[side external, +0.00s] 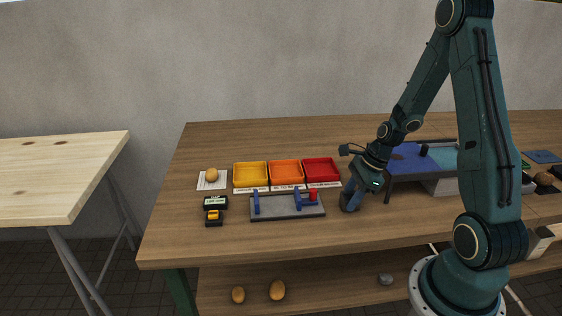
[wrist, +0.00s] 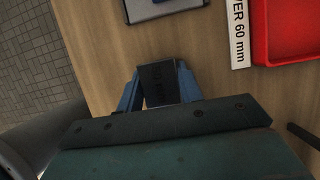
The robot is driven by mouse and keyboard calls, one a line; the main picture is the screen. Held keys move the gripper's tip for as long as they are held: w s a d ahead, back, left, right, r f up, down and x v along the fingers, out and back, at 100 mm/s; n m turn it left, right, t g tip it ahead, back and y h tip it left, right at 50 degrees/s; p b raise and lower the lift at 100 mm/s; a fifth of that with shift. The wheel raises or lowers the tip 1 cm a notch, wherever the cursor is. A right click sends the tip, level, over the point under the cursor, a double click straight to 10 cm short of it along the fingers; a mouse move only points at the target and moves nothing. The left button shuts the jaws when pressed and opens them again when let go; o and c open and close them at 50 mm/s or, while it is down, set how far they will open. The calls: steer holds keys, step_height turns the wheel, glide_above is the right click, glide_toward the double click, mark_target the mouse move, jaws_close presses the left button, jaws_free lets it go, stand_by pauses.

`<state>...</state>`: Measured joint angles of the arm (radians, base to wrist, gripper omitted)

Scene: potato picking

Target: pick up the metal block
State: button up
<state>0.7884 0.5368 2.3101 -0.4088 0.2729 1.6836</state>
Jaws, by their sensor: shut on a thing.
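The metal block (wrist: 159,83) is dark, with faint markings on its face, and shows between the two blue fingers in the wrist view. In the side external view the dark block (side external: 348,201) is at the fingertips, low over the wooden table or touching it; I cannot tell which. My gripper (side external: 350,197) points down and is shut on the block. The gripper also shows in the wrist view (wrist: 160,92), with a finger on each side of the block. The fingers hide part of the block's sides.
Yellow (side external: 251,174), orange (side external: 286,173) and red (side external: 321,169) trays stand behind a grey fixture (side external: 288,213) with blue posts, left of my gripper. A blue-topped stand (side external: 408,160) is close on the right. A potato (side external: 212,175) lies on a paper at the far left.

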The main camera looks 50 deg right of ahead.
mark_target(351, 195)
step_height(351, 195, up, 20)
steer(key=shift+f, duration=0.15)
stand_by(0.6)
